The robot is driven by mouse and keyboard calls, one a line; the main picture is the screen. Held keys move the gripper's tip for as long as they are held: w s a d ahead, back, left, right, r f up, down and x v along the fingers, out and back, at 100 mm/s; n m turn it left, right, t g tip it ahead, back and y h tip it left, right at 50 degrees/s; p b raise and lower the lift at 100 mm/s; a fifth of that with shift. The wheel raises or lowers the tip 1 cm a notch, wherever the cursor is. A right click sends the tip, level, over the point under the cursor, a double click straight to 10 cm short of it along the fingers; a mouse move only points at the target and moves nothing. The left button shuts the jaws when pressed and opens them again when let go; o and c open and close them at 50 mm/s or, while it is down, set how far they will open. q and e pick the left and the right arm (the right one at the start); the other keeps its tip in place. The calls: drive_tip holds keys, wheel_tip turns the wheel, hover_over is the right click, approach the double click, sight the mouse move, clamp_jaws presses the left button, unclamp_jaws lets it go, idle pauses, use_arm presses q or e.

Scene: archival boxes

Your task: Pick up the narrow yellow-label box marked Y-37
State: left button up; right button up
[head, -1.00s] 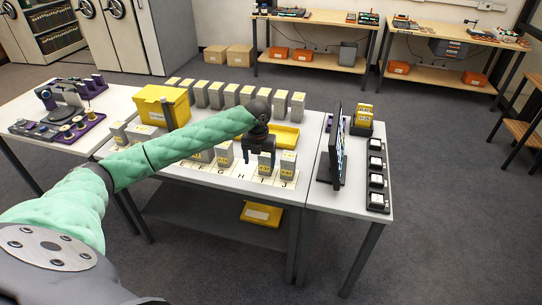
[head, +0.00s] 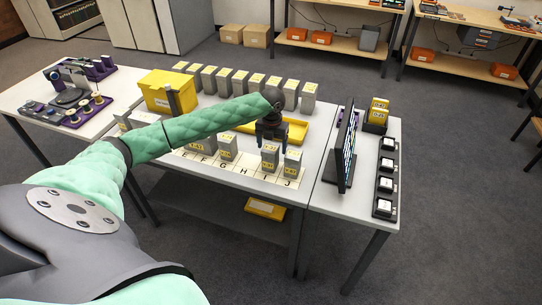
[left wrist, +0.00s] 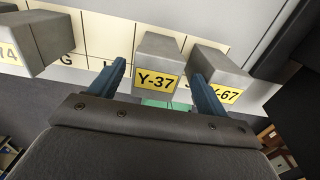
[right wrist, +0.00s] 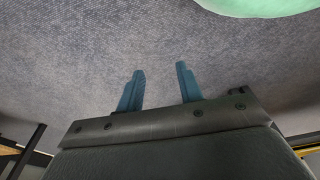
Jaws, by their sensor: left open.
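The box marked Y-37 (left wrist: 157,66) is a narrow grey box with a yellow label. It stands upright between the two open fingers of my left gripper (left wrist: 158,74) in the left wrist view, with gaps at both sides. In the head view the left gripper (head: 271,140) points down just over the Y-37 box (head: 270,161) at the front of the table, and its fingertips partly overlap the box's top. My right gripper (right wrist: 160,72) is open and empty over the carpet; its fingers do not show in the head view.
A similar box ending in -67 (left wrist: 220,75) stands close on the right, and another (left wrist: 40,40) farther left. Lettered spaces (head: 246,172) run along the table front. A yellow tray (head: 296,131) lies behind the gripper. A monitor (head: 342,150) stands to the right.

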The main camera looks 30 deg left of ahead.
use_arm(q)
drive_tip(key=shift+s+a+f+p, duration=0.1)
drive_tip(key=shift+f+p, duration=0.25)
drive_tip(key=shift+f, duration=0.15)
drive_tip(key=shift+s+a+f+p, duration=0.1)
drive_tip(key=shift+f+p, duration=0.2)
drive_tip(key=shift+f, duration=0.2)
drive_tip(key=shift+w+f, duration=0.1)
drive_tip(key=shift+f, duration=0.65)
drive_tip(key=c, duration=1.2)
use_arm(e)
drive_tip(key=f, duration=0.1)
drive_tip(key=s+d+f, duration=0.1)
drive_tip(key=d+f, duration=0.1)
drive_tip(key=shift+s+f, duration=0.2)
drive_tip(key=shift+s, duration=0.05)
